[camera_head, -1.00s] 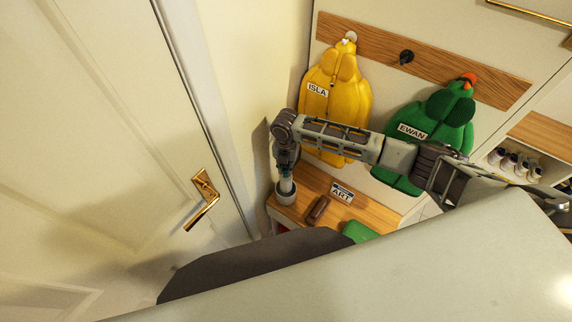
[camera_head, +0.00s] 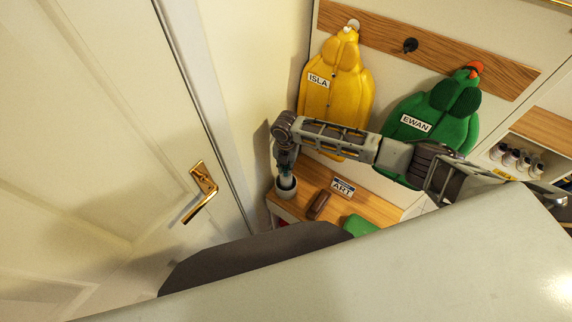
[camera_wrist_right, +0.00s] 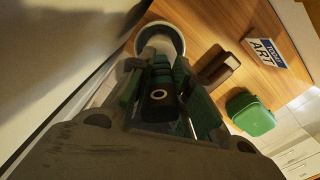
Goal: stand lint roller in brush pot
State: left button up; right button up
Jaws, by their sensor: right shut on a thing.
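The brush pot (camera_head: 287,193) is a small pale round pot at the left end of the wooden bench top. My right gripper (camera_head: 285,172) points down just above it. In the right wrist view my right gripper (camera_wrist_right: 158,78) is shut on the dark handle of the lint roller (camera_wrist_right: 158,97). The roller's pale head reaches down into the round opening of the pot (camera_wrist_right: 182,42). The gripper hides part of the roller, and I cannot tell whether its lower end touches the pot's bottom. My left gripper is not in view.
A brown brush (camera_head: 318,206), an ART sign (camera_head: 343,188) and a green box (camera_head: 359,225) are right of the pot on the bench (camera_head: 378,210). A white door (camera_head: 90,150) stands left.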

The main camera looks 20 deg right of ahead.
dwell(0.3)
jog(key=o, duration=1)
jog(key=shift+s+r, duration=0.1)
jog(key=shift+r, duration=5.85)
